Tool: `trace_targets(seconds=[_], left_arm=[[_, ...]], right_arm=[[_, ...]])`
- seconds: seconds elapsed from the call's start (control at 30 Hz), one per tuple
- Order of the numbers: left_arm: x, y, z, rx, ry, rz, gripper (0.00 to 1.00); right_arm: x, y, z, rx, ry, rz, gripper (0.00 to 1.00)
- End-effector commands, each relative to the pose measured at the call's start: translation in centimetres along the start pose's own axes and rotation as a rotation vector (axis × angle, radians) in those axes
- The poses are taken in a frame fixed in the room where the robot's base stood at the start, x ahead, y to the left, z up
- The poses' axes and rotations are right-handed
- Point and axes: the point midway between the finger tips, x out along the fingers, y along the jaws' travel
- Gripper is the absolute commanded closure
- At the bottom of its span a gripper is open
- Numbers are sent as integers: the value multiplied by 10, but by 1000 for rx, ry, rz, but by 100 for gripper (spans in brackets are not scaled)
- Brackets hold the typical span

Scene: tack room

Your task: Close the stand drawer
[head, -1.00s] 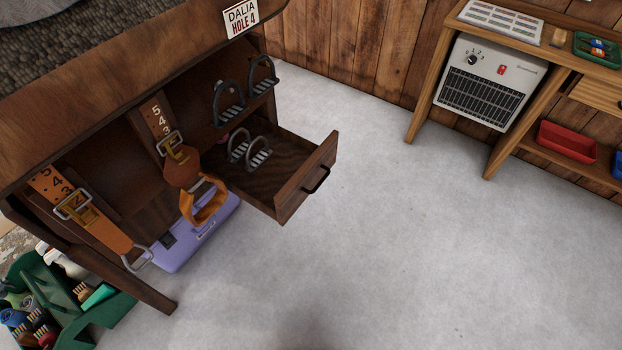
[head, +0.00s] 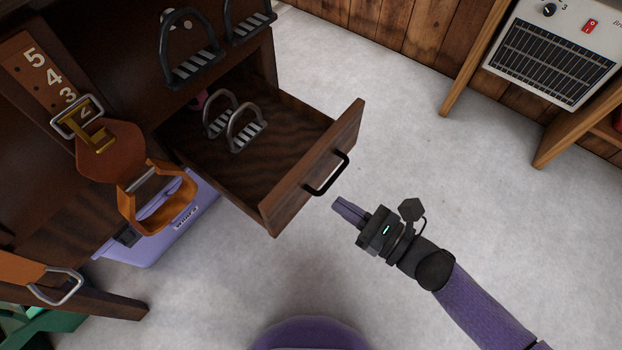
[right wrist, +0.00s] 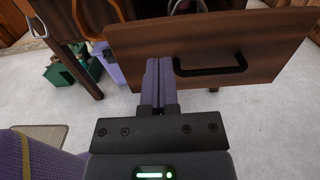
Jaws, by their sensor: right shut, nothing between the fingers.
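The stand drawer (head: 308,172) is pulled out from the dark wooden stand (head: 130,45), with a black bar handle (head: 327,173) on its front. My right gripper (head: 338,205) is shut and empty, just in front of the drawer front and a little below the handle. In the right wrist view its closed fingers (right wrist: 158,66) point at the drawer front (right wrist: 275,38), left of the handle (right wrist: 211,70). I cannot tell whether they touch it. My left gripper is not in view.
Leather straps with buckles (head: 110,150) and dark stirrups (head: 190,60) hang on the stand. A lilac box (head: 150,240) sits on the floor under it. A heater (head: 550,55) is under a table at the upper right. The grey floor right of the drawer is clear.

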Motion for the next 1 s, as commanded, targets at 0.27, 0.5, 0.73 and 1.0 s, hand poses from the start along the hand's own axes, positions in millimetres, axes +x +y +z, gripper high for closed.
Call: trace_targets(seconds=[0.27,0.5,0.73,1.0], left_arm=[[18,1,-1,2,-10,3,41],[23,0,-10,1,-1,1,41],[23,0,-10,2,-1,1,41],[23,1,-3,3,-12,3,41]], right_arm=[[56,0,-4,3,1,-1,100],[76,-1,-2,3,2,-3,100],[77,0,-1,3,2,-3,100],[78,-1,-1,4,2,-3,100]])
